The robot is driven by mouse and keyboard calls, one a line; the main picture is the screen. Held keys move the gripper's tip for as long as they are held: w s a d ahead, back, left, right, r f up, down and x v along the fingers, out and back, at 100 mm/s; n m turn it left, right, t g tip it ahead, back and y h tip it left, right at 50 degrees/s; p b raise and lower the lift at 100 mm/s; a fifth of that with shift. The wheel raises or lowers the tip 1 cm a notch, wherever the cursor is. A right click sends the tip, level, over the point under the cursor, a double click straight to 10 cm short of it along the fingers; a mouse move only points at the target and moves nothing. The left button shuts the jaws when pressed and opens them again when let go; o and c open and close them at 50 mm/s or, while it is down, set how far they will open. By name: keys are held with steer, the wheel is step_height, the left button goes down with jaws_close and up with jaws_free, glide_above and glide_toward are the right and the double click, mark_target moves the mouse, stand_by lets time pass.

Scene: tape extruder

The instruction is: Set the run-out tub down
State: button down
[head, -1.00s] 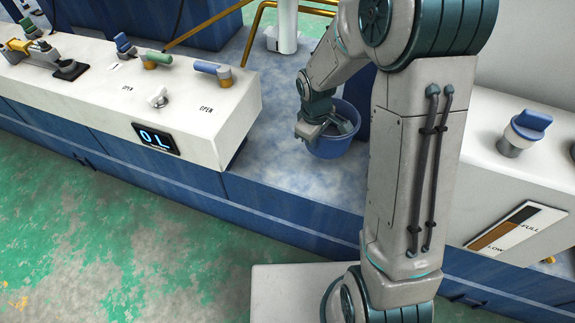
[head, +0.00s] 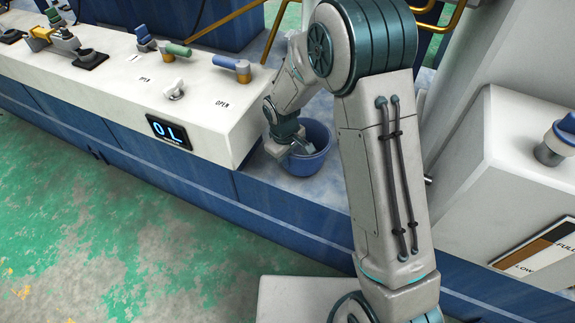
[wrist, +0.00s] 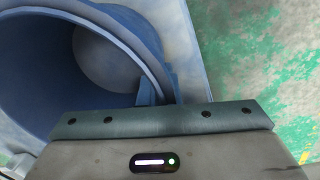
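The run-out tub (head: 308,166) is a round blue tub at the ledge between the white panel box and my arm in the head view. My gripper (head: 298,149) reaches down at its near left rim and appears shut on that rim. In the wrist view the tub (wrist: 130,22) fills the upper left, with its open mouth and inner wall close to my gripper. The fingertips are mostly hidden. I cannot tell whether the tub's base touches the ledge.
The white panel box (head: 110,75) with knobs and a lit display (head: 168,131) stands close to the tub's left. The blue ledge (head: 275,195) runs below. A white box with a level gauge (head: 540,250) is at right. Green floor (head: 90,220) lies in front.

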mark_target(288, 170)
steer(key=shift+f+b, duration=0.35)
steer(key=shift+f, duration=1.05)
steer(key=shift+f, duration=0.1)
steer(key=c, duration=1.6)
jaws_free()
steer(key=shift+c, duration=0.2)
step_height(288, 170, up, 12)
steer(key=p, duration=0.3)
steer(key=shift+s+a, duration=0.25)
steer(key=shift+s, duration=0.2)
